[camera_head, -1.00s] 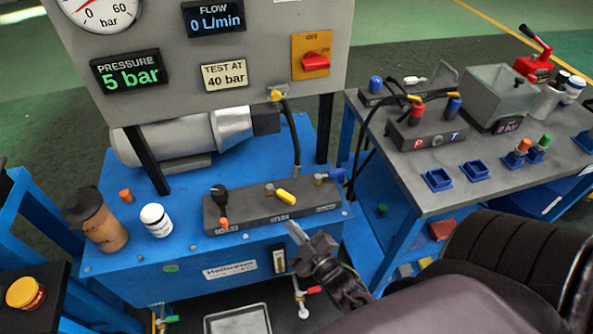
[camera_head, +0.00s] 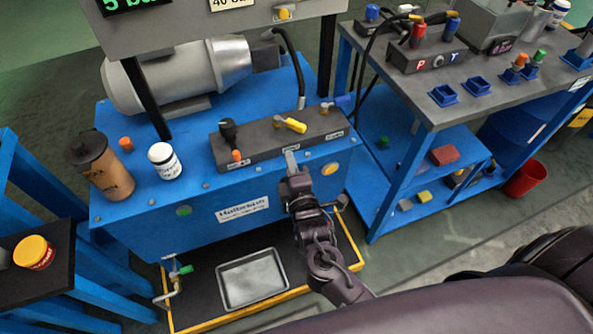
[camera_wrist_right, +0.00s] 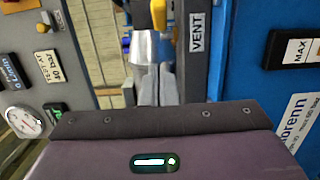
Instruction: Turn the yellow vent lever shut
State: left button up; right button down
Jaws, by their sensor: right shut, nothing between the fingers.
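The yellow vent lever (camera_head: 294,125) sits on top of the dark valve block (camera_head: 245,146), its handle slanting toward the lower right in the head view. In the right wrist view a yellow part (camera_wrist_right: 181,25), apparently this lever, shows beside the VENT label (camera_wrist_right: 197,32). My right gripper (camera_head: 290,160) is shut and empty, just in front of the block and below the lever in the head view. Its grey fingers (camera_wrist_right: 158,86) lie together in the wrist view, and I see no clear contact with the lever. My left gripper is not in view.
A black knob (camera_head: 228,131) and a blue lever (camera_head: 341,101) flank the yellow lever on the block. A brown bottle (camera_head: 100,165) and white jar (camera_head: 165,160) stand left. The motor (camera_head: 180,75) is behind. A drip tray (camera_head: 252,279) lies below.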

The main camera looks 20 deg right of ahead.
aim_at(291, 126)
jog(key=w+d, duration=0.1)
jog(key=w, duration=0.3)
jog(key=w+d, duration=0.1)
jog(key=w, duration=0.1)
jog(key=shift+w+d, duration=0.65)
jog(key=shift+d, duration=0.05)
jog(key=shift+d, duration=0.1)
